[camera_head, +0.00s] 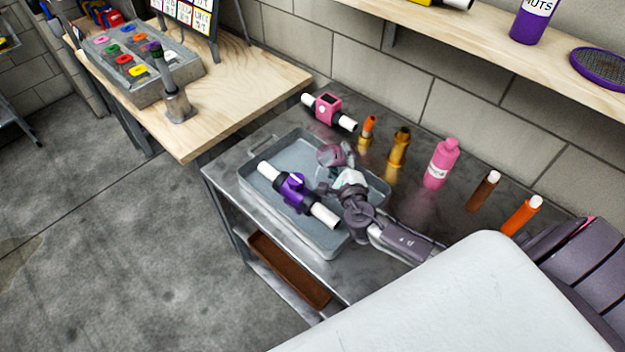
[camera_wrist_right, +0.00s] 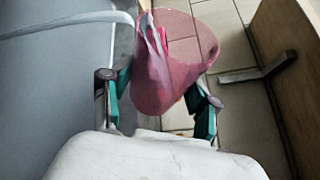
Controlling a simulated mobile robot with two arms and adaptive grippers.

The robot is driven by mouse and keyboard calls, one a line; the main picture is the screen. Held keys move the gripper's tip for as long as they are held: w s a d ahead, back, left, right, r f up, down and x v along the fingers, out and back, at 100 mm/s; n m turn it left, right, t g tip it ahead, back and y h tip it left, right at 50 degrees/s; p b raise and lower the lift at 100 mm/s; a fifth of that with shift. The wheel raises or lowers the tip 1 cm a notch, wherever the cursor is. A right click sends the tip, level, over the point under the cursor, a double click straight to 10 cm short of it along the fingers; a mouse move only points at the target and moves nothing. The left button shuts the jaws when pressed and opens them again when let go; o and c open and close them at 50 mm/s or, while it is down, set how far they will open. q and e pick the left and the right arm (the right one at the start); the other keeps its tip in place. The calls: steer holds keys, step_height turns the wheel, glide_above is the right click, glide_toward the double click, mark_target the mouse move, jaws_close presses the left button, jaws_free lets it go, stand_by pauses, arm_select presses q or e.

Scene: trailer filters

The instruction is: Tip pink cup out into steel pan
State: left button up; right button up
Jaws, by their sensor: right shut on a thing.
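The pink cup (camera_head: 334,154) is above the steel pan (camera_head: 286,152), near its back right part. My right gripper (camera_head: 336,178) is shut on the cup. In the right wrist view the cup (camera_wrist_right: 172,85) sits between the two fingers (camera_wrist_right: 158,103) and looks tilted. A pinkish streak shows by its rim there, but I cannot tell whether it is liquid. The pan stands on the metal bench and holds a purple valve with white pipe ends (camera_head: 296,192). The gripper and arm hide the pan's right part. My left gripper is not in view.
Behind the pan stand a pink valve (camera_head: 328,110), brass fittings (camera_head: 399,147), a pink bottle (camera_head: 441,163), and brown (camera_head: 484,190) and orange (camera_head: 521,215) tubes. A wooden table (camera_head: 262,78) adjoins at left; a shelf (camera_head: 480,40) hangs above.

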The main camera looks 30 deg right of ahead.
mark_target(336, 157)
steer(key=shift+f+n+b, duration=0.15)
steer(key=shift+n+b, duration=0.25)
steer(key=shift+b, duration=0.15)
steer(key=shift+r+n+t+b, duration=0.4)
steer(key=shift+n+t+b, duration=0.15)
steer(key=shift+n, duration=0.15)
stand_by(1.1)
steer(key=shift+a+r+n+p, duration=0.4)
steer(key=shift+r+p, duration=0.1)
steer(key=shift+r, duration=0.1)
steer(key=shift+a+r+n+p, duration=0.3)
steer(key=shift+r+n+p, duration=0.1)
steer(key=shift+r+p, duration=0.15)
stand_by(0.4)
steer(key=shift+s+a+r+n+t+h, duration=0.1)
steer(key=shift+r+n+t+h, duration=0.1)
steer(key=shift+n+t, duration=0.15)
steer(key=shift+a+r+n+t+h, duration=0.1)
steer(key=shift+r+n+t+h, duration=0.1)
steer(key=shift+n, duration=0.25)
stand_by(0.7)
steer(key=shift+a+r+n+t+y+p, duration=0.25)
steer(key=shift+r+n+t+p, duration=0.15)
steer(key=shift+r+n+p, duration=0.6)
steer(key=shift+a+r+n+t+y+p, duration=0.2)
steer(key=shift+r+n+t+p, duration=0.2)
steer(key=shift+r+n+p, duration=0.55)
stand_by(0.7)
